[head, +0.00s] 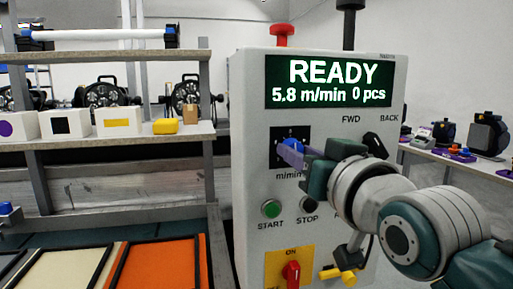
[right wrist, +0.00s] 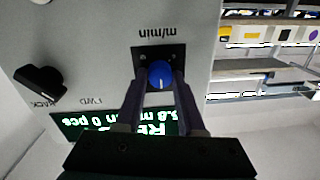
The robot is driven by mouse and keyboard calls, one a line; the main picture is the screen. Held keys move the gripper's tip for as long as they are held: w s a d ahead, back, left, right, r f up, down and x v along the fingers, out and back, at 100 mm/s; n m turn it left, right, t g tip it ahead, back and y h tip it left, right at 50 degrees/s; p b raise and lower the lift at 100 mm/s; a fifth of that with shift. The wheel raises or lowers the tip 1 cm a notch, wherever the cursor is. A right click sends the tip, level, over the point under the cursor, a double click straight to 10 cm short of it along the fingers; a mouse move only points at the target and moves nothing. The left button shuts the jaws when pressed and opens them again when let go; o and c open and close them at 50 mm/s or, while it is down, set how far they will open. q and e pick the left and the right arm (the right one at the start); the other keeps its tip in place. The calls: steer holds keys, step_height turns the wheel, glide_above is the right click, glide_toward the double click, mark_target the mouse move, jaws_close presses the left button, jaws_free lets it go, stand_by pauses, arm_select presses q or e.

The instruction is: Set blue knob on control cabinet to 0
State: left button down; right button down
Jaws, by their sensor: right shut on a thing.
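The control cabinet (head: 252,180) stands in the middle of the head view. Its green-lit display (head: 335,82) reads "READY", "5.8 m/min" and "0 pcs". The blue knob (head: 292,145) sits on a black dial plate marked m/min, below the display's left part. In the right wrist view the blue knob (right wrist: 159,74) is between the fingertips of my right gripper (right wrist: 158,86), which is shut on it. My right gripper (head: 300,155) comes from the right and partly covers the dial plate. The dial's scale is too small to read. My left gripper is not in view.
Below the knob are a green START button (head: 271,208), a black STOP button (head: 309,205) and a red switch (head: 291,273) on a yellow plate. A black FWD/BACK selector (right wrist: 40,83) is near my right gripper. Shelves with boxes stand left, a side table (head: 460,167) right.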

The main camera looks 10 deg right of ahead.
steer(key=n+p, duration=0.1)
steer(key=n, duration=0.1)
steer(key=shift+r+n+p, duration=0.2)
steer(key=shift+n+p, duration=0.1)
steer(key=shift+p, duration=0.1)
steer(key=n+p, duration=0.2)
steer(key=n, duration=0.9)
steer(key=n+h+p, duration=0.1)
steer(key=n, duration=1)
steer(key=shift+a+f+n+h+p, duration=0.15)
steer(key=shift+n+h+p, duration=0.15)
steer(key=shift+p, duration=0.05)
steer(key=c, duration=0.5)
jaws_free()
